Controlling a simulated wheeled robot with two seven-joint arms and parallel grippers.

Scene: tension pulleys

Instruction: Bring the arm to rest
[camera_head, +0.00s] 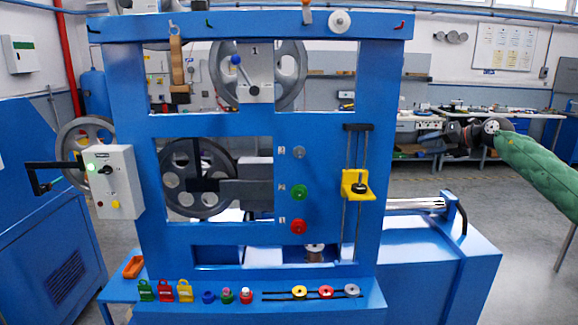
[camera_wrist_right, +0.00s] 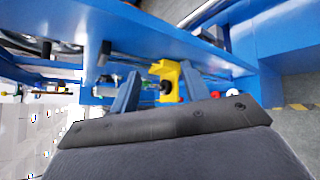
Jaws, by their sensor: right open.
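My right arm, in a green sleeve, comes in from the right edge of the head view. Its gripper (camera_head: 436,142) is held out in free space to the right of the blue frame (camera_head: 386,100), pointing left and apart from it. In the right wrist view my right gripper (camera_wrist_right: 161,72) has its two fingers spread, with nothing held between them. The yellow bracket (camera_head: 356,185) on the frame's rods shows behind the fingers in the wrist view (camera_wrist_right: 160,70), at a distance. My left arm and gripper do not show.
The blue frame carries dark pulleys, coloured knobs (camera_head: 299,192) and a grey control box (camera_head: 113,181) at left. Its front ledge (camera_head: 330,309) holds several small coloured parts. A blue bench (camera_head: 440,262) stands below my right arm. Open floor lies at right.

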